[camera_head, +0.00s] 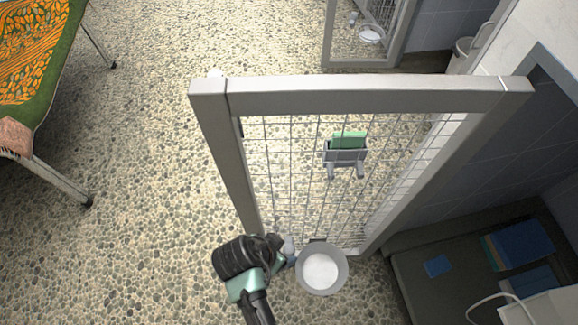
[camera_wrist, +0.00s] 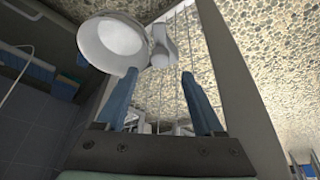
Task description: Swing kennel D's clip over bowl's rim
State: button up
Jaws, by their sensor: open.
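A round bowl (camera_head: 322,271) with a grey rim and pale inside hangs low at the mesh gate (camera_head: 362,97). It also shows in the wrist view (camera_wrist: 112,40), at upper left. A small pale grey piece, which looks like the clip (camera_wrist: 162,44), stands beside the bowl's right edge in the wrist view. In the head view the clip (camera_head: 289,243) is left of the bowl. I cannot tell whether it touches the rim. My gripper (camera_wrist: 158,77) is open, its blue fingers apart and empty, just short of the clip. In the head view my gripper (camera_head: 288,260) is left of the bowl. No kennel letter is readable.
A grey holder (camera_head: 345,158) with a green card or block hangs higher on the mesh. A dark kennel floor with blue towels (camera_head: 518,245) lies to the right. A cot with orange patterned cloth (camera_head: 32,45) stands at upper left. The pebbled floor on the left is clear.

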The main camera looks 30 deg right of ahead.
aim_at(289, 250)
jog(key=b+x, duration=0.2)
jog(key=x, duration=0.4)
jog(key=shift+d+f, duration=0.1)
jog(key=shift+f, duration=0.2)
grip_shut()
